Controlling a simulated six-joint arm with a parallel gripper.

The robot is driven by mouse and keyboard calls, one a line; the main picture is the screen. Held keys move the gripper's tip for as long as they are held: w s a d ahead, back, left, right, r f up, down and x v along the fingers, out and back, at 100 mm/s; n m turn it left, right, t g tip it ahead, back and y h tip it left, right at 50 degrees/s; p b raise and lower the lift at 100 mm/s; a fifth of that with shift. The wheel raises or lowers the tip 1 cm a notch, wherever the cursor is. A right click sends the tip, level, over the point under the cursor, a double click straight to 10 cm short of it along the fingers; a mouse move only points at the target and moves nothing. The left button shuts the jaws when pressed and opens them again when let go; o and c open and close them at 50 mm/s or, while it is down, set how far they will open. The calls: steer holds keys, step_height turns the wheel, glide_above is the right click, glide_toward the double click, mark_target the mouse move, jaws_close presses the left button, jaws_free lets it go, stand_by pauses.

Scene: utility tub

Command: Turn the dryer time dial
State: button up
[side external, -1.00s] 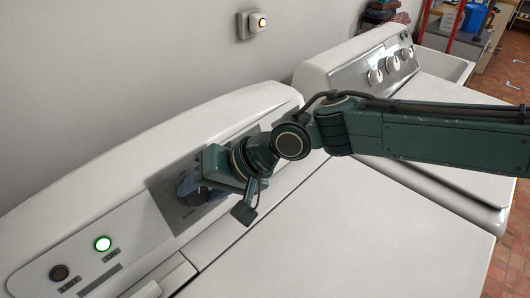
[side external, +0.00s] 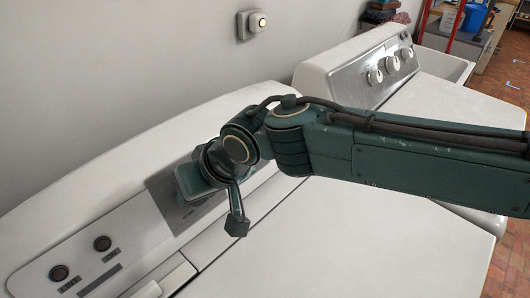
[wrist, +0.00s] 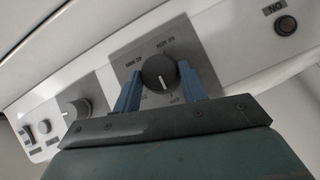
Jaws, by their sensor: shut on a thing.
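The dial (wrist: 158,73) is a dark round knob with a white pointer line, on a grey plate (wrist: 127,54) with printed markings. In the wrist view its pointer aims toward the bottom of the picture. My gripper (wrist: 160,70) has one blue finger on each side of the dial and is shut on it. In the side view my gripper's green body (side external: 190,182) covers the dial and the fingers. The white appliance's sloping control panel (side external: 120,215) carries the plate.
Two dark, unlit round buttons (side external: 102,243) (side external: 59,272) sit left of the dial. Another knob (wrist: 75,110) and small controls (wrist: 43,127) show in the wrist view. A second appliance (side external: 345,75) with several knobs stands behind, at the right. The white top (side external: 370,240) is clear.

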stand_by(0.3)
steer(key=o, duration=1)
steer(key=shift+s+r, duration=0.1)
steer(key=shift+v, duration=6.75)
